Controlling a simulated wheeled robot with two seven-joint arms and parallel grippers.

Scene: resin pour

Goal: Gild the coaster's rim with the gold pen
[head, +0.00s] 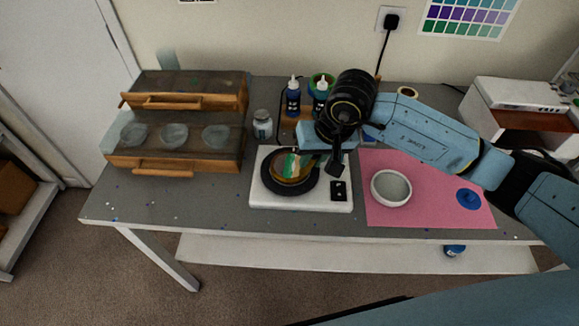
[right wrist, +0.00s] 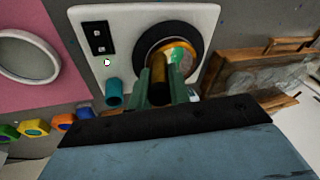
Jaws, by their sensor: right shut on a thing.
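The coaster (head: 292,166) is round, with green, white and amber patches. It lies on the black disc (head: 312,187) of a white turntable; part of it also shows in the right wrist view (right wrist: 181,52). My right gripper (right wrist: 160,96) is shut on the gold pen (right wrist: 160,72), a brownish-gold cylinder between its greenish fingers. In the right wrist view the pen's far end overlaps the disc and the coaster's edge; I cannot tell whether it touches. In the head view my right gripper (head: 308,141) is at the coaster's back side and hides the pen. My left gripper is out of view.
A pink mat (head: 420,210) with a white round mould (head: 391,187) and a blue disc (head: 468,198) lies at the right. A wooden drawer unit (head: 178,157) stands left. Bottles (head: 293,98) stand behind. A teal cylinder (right wrist: 114,92) is beside the turntable.

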